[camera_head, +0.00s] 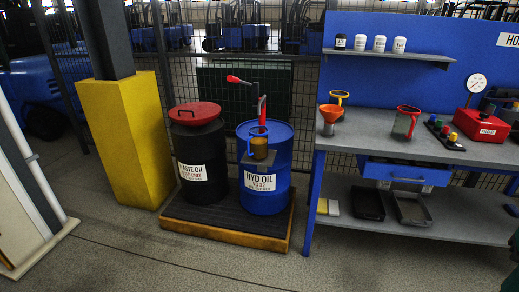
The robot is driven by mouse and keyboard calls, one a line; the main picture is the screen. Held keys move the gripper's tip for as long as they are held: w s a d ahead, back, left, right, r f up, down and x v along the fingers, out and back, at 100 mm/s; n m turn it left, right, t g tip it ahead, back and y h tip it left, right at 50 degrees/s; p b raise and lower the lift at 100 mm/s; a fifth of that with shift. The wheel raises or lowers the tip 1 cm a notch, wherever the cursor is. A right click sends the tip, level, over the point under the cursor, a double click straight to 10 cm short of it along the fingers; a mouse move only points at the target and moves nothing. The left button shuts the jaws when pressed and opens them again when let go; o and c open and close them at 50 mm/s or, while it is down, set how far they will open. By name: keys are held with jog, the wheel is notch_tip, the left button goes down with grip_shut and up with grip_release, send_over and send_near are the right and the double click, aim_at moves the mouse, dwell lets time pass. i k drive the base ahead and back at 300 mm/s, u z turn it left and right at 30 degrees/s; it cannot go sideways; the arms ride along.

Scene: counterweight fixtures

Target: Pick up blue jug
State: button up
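A jug with a blue rim and handle (260,148) stands on a small dark shelf at the front of the blue drum (264,190), below the red hand pump (262,108). Its see-through body looks amber or brown; I cannot tell whether that is liquid inside. A red-rimmed jug (405,122) and a yellow-rimmed vessel (340,98) stand on the workbench to the right. The orange funnel (331,114) partly hides the yellow-rimmed one. My gripper is not in view.
A black waste oil drum (202,165) with a red lid stands left of the blue drum on a low wood-edged platform (225,235). A yellow-clad post (126,140) is further left. The workbench (370,130) is at right. Floor (180,265) in front is clear.

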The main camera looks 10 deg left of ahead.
aim_at(257, 143)
jog(key=z, duration=0.05)
jog(key=i, duration=1)
jog(key=u, duration=0.05)
